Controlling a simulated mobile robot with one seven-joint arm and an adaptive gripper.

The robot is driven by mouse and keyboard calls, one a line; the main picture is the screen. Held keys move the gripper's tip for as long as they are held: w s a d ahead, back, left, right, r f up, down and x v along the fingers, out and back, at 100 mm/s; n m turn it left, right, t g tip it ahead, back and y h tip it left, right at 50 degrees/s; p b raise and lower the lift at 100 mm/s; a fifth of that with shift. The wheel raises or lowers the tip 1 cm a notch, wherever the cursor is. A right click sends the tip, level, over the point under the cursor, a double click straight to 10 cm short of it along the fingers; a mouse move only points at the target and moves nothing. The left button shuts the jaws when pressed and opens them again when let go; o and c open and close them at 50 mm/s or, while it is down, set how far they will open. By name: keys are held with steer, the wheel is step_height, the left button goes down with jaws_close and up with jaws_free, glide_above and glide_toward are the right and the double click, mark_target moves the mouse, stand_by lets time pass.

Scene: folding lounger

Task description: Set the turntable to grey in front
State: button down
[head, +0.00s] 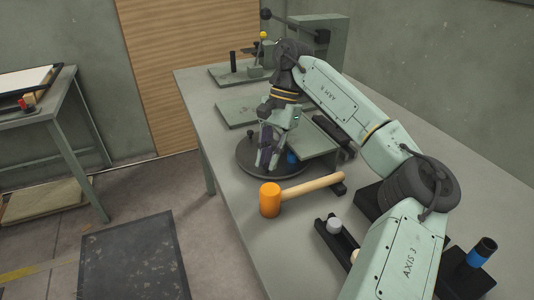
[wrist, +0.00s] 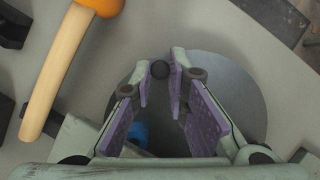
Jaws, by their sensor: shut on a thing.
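The turntable (head: 247,159) is a dark round disc on the bench. It also shows in the wrist view (wrist: 240,85). My gripper (head: 267,163) reaches down over the disc. In the wrist view its purple-padded fingertips (wrist: 161,75) are closed around a small dark round knob (wrist: 160,69). A blue piece (head: 292,157) stands on the disc to the right of my fingers, and it shows partly hidden between the fingers in the wrist view (wrist: 138,132). I cannot make out a grey piece on the disc; my gripper covers part of it.
An orange mallet (head: 270,199) with a wooden handle lies in front of the turntable. A pale green plate stands (head: 318,142) at its right. A fixture with a yellow-tipped lever (head: 263,36) is at the back.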

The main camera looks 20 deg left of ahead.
steer(key=shift+d+n+p, duration=0.3)
steer(key=shift+d+n, duration=0.05)
steer(key=shift+n, duration=0.25)
steer(key=shift+d+h, duration=0.1)
steer(key=shift+h, duration=0.2)
steer(key=c, duration=1.5)
jaws_free()
steer(key=shift+w, duration=0.1)
steer(key=shift+c, duration=0.2)
steer(key=v, duration=1.2)
steer(key=shift+d, duration=0.1)
